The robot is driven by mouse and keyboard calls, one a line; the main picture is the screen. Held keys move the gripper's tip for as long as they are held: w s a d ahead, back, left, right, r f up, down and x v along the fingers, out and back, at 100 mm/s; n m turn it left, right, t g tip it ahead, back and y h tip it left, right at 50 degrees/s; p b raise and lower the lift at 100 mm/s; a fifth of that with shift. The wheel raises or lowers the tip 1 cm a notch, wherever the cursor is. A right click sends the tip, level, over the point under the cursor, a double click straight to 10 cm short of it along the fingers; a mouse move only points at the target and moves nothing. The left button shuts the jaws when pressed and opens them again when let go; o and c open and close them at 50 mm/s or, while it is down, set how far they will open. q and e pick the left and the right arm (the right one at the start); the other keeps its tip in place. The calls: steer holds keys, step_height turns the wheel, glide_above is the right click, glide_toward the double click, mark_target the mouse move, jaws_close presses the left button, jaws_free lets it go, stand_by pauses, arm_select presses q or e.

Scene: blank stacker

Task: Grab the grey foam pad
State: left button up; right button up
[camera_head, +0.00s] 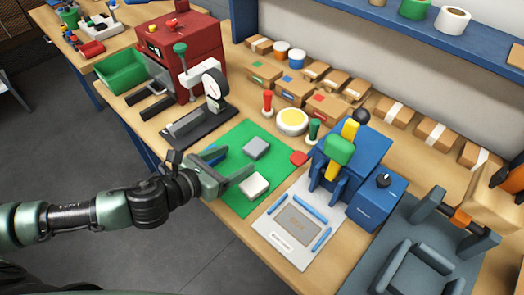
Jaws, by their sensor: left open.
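A grey pad (257,148), which looks like the grey foam pad, lies flat on the green mat (232,201). A paler, whitish-grey block (254,186) lies on the same mat nearer the front. My left gripper (236,162) reaches in over the mat's left edge with its fingers spread apart and nothing between them. Its fingertips point right, toward the space between the two blocks. The grey pad is a little beyond the fingertips. One finger is close to the pale block, and I cannot tell whether they touch. My right gripper is not in view.
A black dial gauge stand (204,118) is behind the mat. A blue press (362,150) and a white plate with blue bars (278,249) are to the right. Small boxes line the back.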

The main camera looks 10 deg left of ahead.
mark_target(252, 149)
arm_select(q)
steer(key=shift+w+f, duration=0.2)
steer(key=shift+f, duration=0.05)
steer(key=p+x, duration=0.1)
steer(key=x, duration=0.5)
steer(key=shift+w+d+p, duration=0.1)
steer(key=shift+w+p, duration=0.2)
steer(key=shift+w+d+f, duration=0.1)
steer(key=shift+w+f, duration=0.1)
steer(key=shift+w, duration=0.1)
steer(key=shift+c, duration=0.6)
steer(key=c, duration=1.3)
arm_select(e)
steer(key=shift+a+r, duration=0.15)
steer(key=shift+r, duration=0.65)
arm_select(q)
steer(key=shift+r, duration=0.15)
